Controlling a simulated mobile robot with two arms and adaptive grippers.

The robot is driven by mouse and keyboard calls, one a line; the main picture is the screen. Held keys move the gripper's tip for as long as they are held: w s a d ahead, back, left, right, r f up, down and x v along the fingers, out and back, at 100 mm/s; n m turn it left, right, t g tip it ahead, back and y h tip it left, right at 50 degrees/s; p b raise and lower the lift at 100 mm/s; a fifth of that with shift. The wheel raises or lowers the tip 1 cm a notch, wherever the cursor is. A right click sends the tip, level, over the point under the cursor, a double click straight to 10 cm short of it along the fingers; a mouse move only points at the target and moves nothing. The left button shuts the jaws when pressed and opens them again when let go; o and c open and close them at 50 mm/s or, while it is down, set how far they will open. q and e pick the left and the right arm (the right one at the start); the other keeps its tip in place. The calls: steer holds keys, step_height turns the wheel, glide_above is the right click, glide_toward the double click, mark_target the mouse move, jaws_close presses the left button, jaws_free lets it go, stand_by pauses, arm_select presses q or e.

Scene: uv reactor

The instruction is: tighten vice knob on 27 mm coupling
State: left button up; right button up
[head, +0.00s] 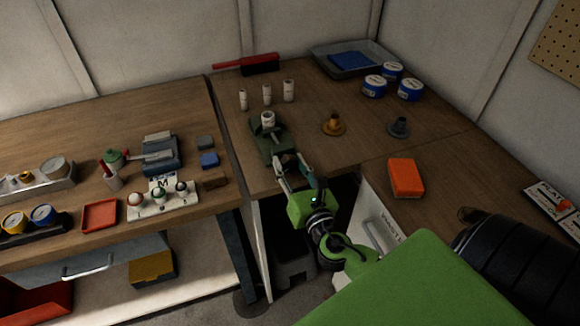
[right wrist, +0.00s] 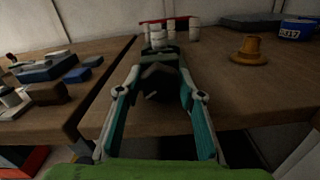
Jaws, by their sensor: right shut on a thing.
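A small dark green vice (head: 270,145) stands at the front left edge of the right-hand bench. A pale cylindrical coupling (head: 268,118) sits upright in its jaws; it also shows in the right wrist view (right wrist: 158,38). The vice's dark knob (right wrist: 152,95) faces me at its front, mostly in shadow. My right gripper (head: 294,158) reaches in from the front with its fingers on either side of the knob, shut on it. In the right wrist view the fingers (right wrist: 158,80) flank the knob; their exact contact is hard to see. My left gripper is not in view.
Several pale couplings (head: 267,94) stand behind the vice. An orange flanged part (head: 334,124) and a grey one (head: 399,127) stand right of it, with an orange box (head: 405,178) nearer. The left bench (head: 60,130) is crowded. A gap separates the benches.

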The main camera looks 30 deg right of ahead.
steer(key=shift+m, duration=0.5)
steer(key=o, duration=1.1)
steer(key=shift+s, duration=0.1)
steer(key=v, duration=1.1)
steer(key=shift+s+a, duration=0.2)
steer(key=shift+s, duration=0.2)
steer(key=shift+f, duration=0.1)
